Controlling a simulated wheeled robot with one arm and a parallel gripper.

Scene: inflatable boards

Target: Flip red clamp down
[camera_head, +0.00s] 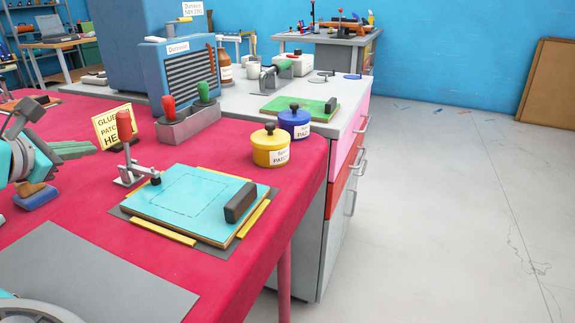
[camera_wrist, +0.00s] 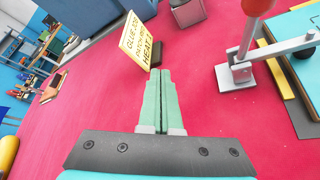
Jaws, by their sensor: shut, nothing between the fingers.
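The red clamp (camera_head: 124,128) stands on the pink table at the left corner of the blue board (camera_head: 190,196). Its red handle points up, and its metal arm with a black tip reaches over the board's edge; I cannot tell whether the tip touches. In the wrist view the clamp's metal base (camera_wrist: 234,76) is right of my fingers, and the handle is cut off by the top edge. My gripper (camera_head: 92,149) is left of the clamp, apart from it. In the wrist view its green fingers (camera_wrist: 158,75) are together and empty.
A yellow sign (camera_head: 113,126) stands behind the clamp, close beyond my fingertips. A grey holder (camera_head: 188,127) with red and green handled tools stands farther back. A grey sheet (camera_head: 90,275) lies in front.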

